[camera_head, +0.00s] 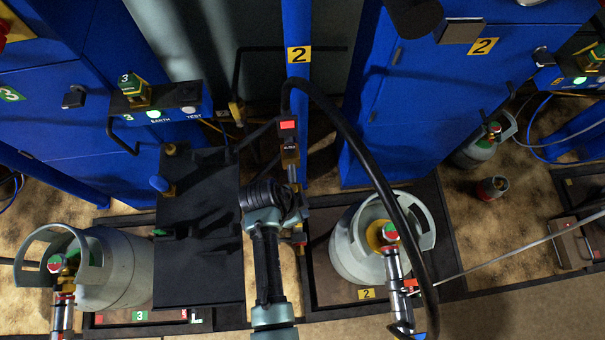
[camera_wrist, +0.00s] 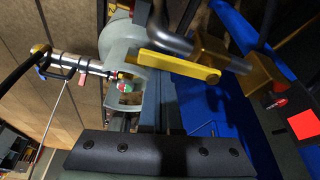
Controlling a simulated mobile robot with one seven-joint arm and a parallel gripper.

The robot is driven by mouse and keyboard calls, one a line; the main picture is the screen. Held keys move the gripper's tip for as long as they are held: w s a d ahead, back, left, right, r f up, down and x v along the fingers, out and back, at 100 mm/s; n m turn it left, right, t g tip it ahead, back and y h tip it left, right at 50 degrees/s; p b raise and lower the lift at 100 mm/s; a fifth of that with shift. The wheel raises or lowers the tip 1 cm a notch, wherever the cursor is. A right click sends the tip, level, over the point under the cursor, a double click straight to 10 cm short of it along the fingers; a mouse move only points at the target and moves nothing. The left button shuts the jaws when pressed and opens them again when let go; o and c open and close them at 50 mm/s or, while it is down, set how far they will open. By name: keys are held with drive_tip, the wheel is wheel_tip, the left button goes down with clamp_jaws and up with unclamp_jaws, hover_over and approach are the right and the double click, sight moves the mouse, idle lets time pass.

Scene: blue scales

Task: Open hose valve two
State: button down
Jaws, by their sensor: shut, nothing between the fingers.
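The blue post marked with a yellow "2" plate (camera_head: 299,54) stands at the top middle of the head view. A black hose (camera_head: 350,132) arches from it down to the right. A red-tagged fitting (camera_head: 289,140) sits on the post. In the wrist view a yellow lever (camera_wrist: 170,66) lies nearly level, joined at its right to a brass valve body (camera_wrist: 221,62). My gripper (camera_head: 297,212) is in front of the post's lower part, partly hidden by my wrist. It is shut and empty; the lever looks apart from it. I cannot place the lever clearly in the head view.
A grey gas cylinder (camera_head: 351,258) marked 2 stands at the right of my arm, and another (camera_head: 118,270) marked 3 at the left. A black box (camera_head: 197,260) is close to my arm's left. Blue cabinets (camera_head: 425,100) flank the post.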

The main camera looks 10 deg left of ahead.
wheel_tip(320, 180, up, 10)
drive_tip(key=shift+d+f+p, duration=0.25)
drive_tip(key=shift+d+p, duration=0.05)
drive_tip(key=shift+p, duration=0.1)
idle(0.7)
